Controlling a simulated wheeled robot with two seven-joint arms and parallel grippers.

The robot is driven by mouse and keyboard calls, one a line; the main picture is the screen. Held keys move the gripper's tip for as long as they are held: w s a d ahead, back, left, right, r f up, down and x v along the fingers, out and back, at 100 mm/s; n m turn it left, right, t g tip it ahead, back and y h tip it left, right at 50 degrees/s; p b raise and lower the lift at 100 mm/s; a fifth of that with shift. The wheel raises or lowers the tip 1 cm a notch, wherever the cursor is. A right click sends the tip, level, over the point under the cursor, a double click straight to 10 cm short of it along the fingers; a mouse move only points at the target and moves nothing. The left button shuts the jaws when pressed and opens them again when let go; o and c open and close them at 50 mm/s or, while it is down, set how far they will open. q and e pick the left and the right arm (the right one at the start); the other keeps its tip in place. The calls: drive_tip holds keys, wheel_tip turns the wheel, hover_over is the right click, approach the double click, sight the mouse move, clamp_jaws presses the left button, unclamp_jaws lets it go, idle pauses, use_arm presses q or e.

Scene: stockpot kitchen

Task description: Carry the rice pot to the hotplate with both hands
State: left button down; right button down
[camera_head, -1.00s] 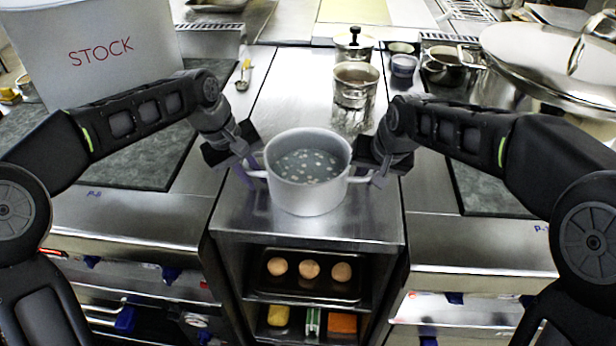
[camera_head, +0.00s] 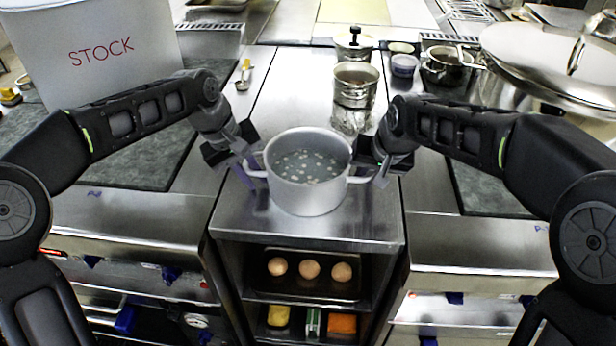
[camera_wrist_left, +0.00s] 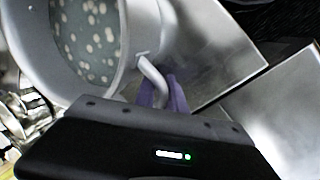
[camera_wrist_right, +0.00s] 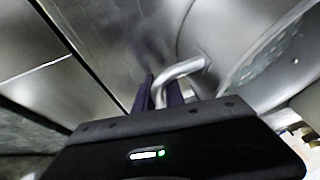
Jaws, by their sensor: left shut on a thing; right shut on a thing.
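The rice pot (camera_head: 308,197) is a grey metal pot with two side handles, holding liquid with pale grains. It is upright at the centre of the steel counter; I cannot tell whether its base touches the counter. My left gripper (camera_head: 249,172) is shut on the left handle, which shows between purple fingers in the left wrist view (camera_wrist_left: 152,80). My right gripper (camera_head: 379,174) is shut on the right handle, also seen in the right wrist view (camera_wrist_right: 180,70). Dark flat plates lie on the left (camera_head: 135,160) and right (camera_head: 478,192); which is the hotplate is unclear.
A white STOCK box (camera_head: 100,55) stands at the back left. A steel pot (camera_head: 355,85) stands behind the rice pot, and a large lidded stockpot (camera_head: 550,65) at the back right. A tray of round buns (camera_head: 308,270) sits on the shelf below. The counter's front edge is bare.

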use_arm(q)
drive_tip(key=shift+a+r, duration=0.1)
drive_tip(key=shift+a, duration=0.05)
use_arm(e)
drive_tip(key=shift+w+d+r, duration=0.1)
drive_tip(key=shift+w+d, duration=0.05)
drive_tip(key=shift+d, duration=0.2)
